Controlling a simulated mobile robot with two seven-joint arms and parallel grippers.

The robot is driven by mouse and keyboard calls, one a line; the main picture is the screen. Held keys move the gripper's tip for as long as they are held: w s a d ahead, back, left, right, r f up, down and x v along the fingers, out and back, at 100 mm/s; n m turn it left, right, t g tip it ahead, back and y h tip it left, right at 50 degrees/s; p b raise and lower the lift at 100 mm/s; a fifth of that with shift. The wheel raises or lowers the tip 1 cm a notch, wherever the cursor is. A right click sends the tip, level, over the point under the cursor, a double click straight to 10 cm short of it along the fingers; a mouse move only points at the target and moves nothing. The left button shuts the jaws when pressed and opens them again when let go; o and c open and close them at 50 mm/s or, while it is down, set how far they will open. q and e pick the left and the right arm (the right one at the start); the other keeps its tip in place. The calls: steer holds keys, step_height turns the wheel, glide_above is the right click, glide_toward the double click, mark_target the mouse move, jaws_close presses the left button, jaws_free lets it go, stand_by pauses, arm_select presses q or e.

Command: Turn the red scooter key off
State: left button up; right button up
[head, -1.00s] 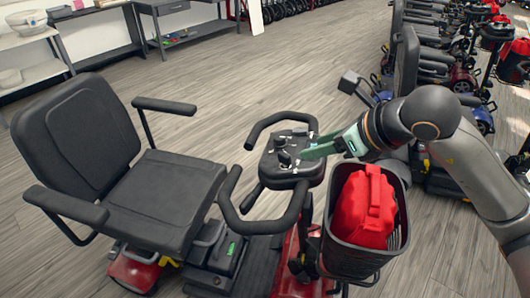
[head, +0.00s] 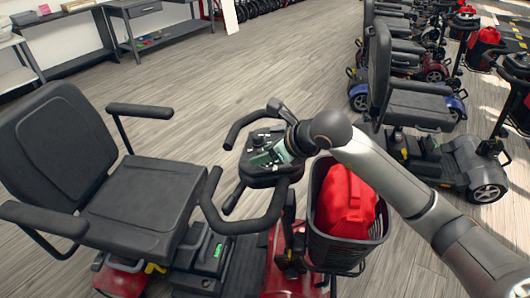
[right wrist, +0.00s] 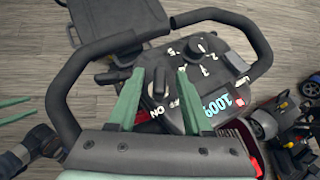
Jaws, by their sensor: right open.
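The red scooter (head: 284,268) stands in front of me, its seat to the left and its handlebar console (head: 262,172) near the middle. My right gripper (head: 262,160) reaches over the console from the right. In the right wrist view the dark key (right wrist: 159,83) stands on the console between the two green fingers of the right gripper (right wrist: 157,90), which are open with gaps on both sides. ON and OFF lettering shows beside the key; its exact setting is unclear. Two green bars at that view's left edge look like my left gripper's fingers, partly cut off.
A black basket (head: 322,232) with a red bag (head: 345,203) hangs at the scooter's front, under my right arm. The handlebar (right wrist: 88,75) curves around the console. Other scooters (head: 415,110) stand in rows at the right. Bare floor lies behind the scooter.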

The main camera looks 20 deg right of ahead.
steer(key=shift+c, duration=0.2)
jaws_close()
stand_by(0.3)
